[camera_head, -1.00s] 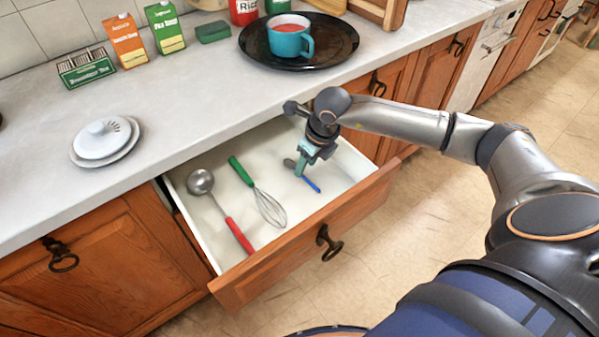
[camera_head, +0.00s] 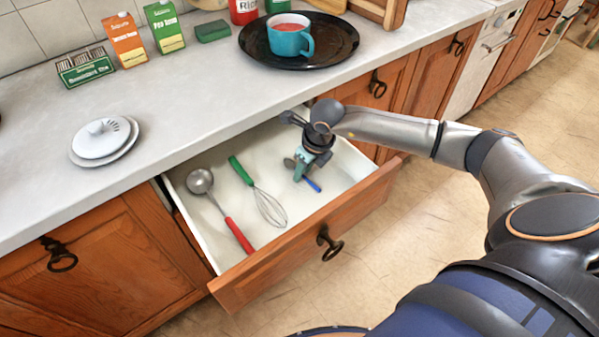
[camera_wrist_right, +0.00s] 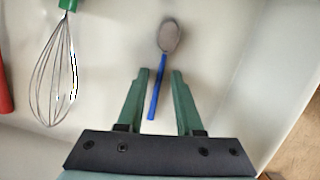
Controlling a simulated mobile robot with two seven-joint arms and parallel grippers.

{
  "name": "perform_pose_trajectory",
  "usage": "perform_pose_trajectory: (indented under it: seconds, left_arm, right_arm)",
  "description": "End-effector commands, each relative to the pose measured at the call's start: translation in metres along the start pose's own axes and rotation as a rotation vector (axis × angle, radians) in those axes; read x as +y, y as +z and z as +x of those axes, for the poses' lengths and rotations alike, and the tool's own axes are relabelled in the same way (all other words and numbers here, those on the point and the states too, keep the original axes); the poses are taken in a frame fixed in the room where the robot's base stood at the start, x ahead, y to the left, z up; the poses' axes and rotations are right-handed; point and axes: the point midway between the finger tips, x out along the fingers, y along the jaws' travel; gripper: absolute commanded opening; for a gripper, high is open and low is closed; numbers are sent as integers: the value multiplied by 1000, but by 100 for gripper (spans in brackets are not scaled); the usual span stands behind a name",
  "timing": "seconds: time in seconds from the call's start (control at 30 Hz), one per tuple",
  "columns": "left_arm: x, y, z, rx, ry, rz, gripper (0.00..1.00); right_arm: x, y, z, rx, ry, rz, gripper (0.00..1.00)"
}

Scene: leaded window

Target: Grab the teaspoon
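The teaspoon has a blue handle and a grey metal bowl. It lies on the floor of the open drawer (camera_head: 340,172). In the head view its blue handle (camera_head: 311,184) shows beside my right gripper (camera_head: 299,175), which hides part of it. In the right wrist view the teaspoon (camera_wrist_right: 156,96) lies with its bowl away from me and its handle between the two green fingers. There my right gripper (camera_wrist_right: 160,72) is open, with a gap on both sides of the handle. My left gripper is in neither view.
A ladle (camera_head: 201,182) with a red handle and a whisk (camera_head: 268,206) with a green handle lie left in the drawer. The drawer walls stand close around my gripper. A black tray (camera_head: 340,45) with a teal mug (camera_head: 291,37) and a white lidded dish (camera_head: 101,138) are on the counter.

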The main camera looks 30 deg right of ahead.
Motion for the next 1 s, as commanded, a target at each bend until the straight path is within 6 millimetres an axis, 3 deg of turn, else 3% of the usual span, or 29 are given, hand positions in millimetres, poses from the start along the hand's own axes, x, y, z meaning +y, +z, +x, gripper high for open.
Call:
perform_pose_trajectory:
  seconds: [0.03,0.3,0.87,1.0]
  left_arm:
    - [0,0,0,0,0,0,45]
    - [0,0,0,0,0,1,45]
    - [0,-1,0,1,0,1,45]
    - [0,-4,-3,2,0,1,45]
  right_arm:
    - [0,0,0,0,0,0,28]
    - [0,0,0,1,0,0,0]
    - [0,0,0,0,0,0,0]
    - [0,3,-9,-2,0,0,0]
